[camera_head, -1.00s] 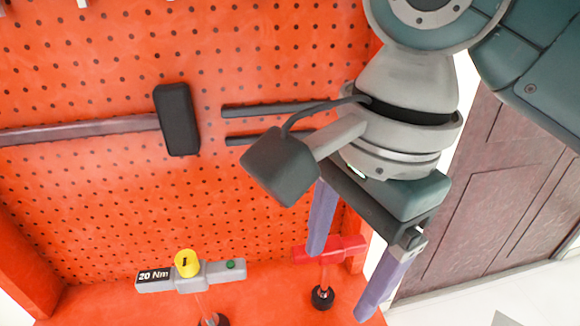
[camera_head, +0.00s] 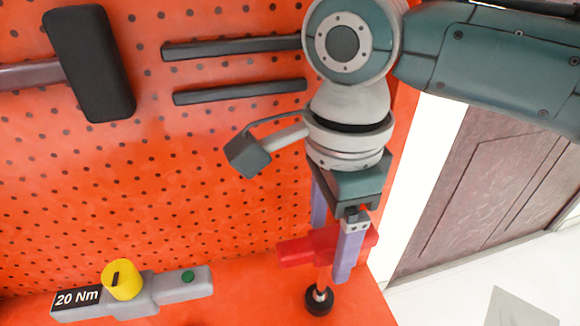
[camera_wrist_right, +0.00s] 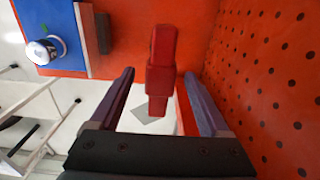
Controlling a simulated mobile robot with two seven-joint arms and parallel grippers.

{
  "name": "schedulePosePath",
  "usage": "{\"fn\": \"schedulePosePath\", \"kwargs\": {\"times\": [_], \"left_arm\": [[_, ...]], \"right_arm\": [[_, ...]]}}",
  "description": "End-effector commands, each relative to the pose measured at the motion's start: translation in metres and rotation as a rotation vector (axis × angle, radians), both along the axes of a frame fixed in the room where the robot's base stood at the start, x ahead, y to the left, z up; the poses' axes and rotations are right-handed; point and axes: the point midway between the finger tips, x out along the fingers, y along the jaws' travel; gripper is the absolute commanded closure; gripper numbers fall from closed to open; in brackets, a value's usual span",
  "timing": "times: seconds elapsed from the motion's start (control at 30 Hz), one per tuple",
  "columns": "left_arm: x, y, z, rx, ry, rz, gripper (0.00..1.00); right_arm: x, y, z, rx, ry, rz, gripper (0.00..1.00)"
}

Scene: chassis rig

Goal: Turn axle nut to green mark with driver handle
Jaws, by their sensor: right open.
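A red T-handled driver (camera_head: 297,250) stands upright at the orange bench's right end, with a round black foot (camera_head: 319,301). My right gripper (camera_head: 331,254) is open and points down, with a lilac finger on either side of the red handle; I cannot tell whether they touch it. In the right wrist view the red handle (camera_wrist_right: 162,75) shows between the spread fingers. A silver round piece (camera_wrist_right: 44,50), perhaps the axle nut, sits on a blue block (camera_wrist_right: 62,35). A small green mark (camera_wrist_right: 44,29) is beside it. My left gripper is out of view.
Open floor lies at right.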

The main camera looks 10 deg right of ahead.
Motion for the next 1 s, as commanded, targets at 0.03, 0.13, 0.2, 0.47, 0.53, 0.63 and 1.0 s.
{"fn": "schedulePosePath", "kwargs": {"times": [0.03, 0.13, 0.2, 0.47, 0.53, 0.63, 1.0], "left_arm": [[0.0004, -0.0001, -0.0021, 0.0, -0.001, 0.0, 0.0], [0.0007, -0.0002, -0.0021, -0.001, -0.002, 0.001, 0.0], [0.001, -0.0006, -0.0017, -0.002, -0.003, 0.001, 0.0], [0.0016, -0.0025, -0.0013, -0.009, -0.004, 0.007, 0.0], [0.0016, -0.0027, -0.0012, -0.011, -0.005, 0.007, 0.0], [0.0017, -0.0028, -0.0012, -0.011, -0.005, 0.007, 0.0], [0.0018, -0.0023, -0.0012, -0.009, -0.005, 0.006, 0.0]], "right_arm": [[-0.0004, -0.0002, -0.0069, -0.001, 0.001, 0.0, 0.2], [-0.0004, -0.0001, -0.0108, 0.0, 0.0, 0.001, 0.2], [-0.0003, 0.0, -0.0109, 0.0, -0.001, 0.001, 0.2], [-0.0005, 0.0, -0.0105, 0.0, 0.0, 0.002, 0.36], [-0.0005, 0.0, -0.0105, 0.0, 0.0, 0.001, 0.44], [-0.0005, 0.0, -0.0104, 0.0, 0.0, 0.001, 0.55], [-0.0005, -0.0001, -0.0104, 0.0, 0.0, 0.001, 0.96]]}}
